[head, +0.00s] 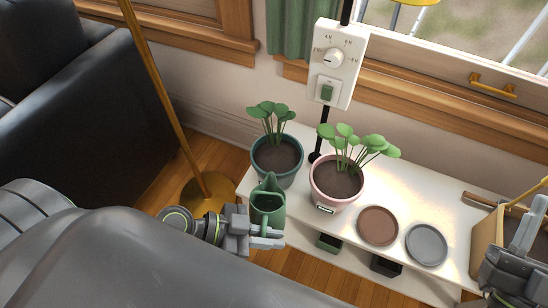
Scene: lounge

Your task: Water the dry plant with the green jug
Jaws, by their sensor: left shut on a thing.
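The green jug (266,213) is upright in my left gripper (268,236), which is shut on it. They are in front of the white bench, with the jug's top overlapping the front of the teal pot (277,178) in the picture. The teal pot holds dark soil and an upright leafy plant (268,116). To its right a pink pot (334,196) holds dark soil and a plant (345,140) whose stems spread to the right. Which plant is dry is not clear. No water is visible. My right gripper (520,240) is at the right edge, partly cut off.
A brown saucer (378,226) and a grey saucer (427,245) lie on the white bench (408,196). A control box (338,65) on a black pole stands behind the pots. A brass lamp pole (165,100) rises at left beside a dark sofa (85,95). A tan box (488,235) stands at right.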

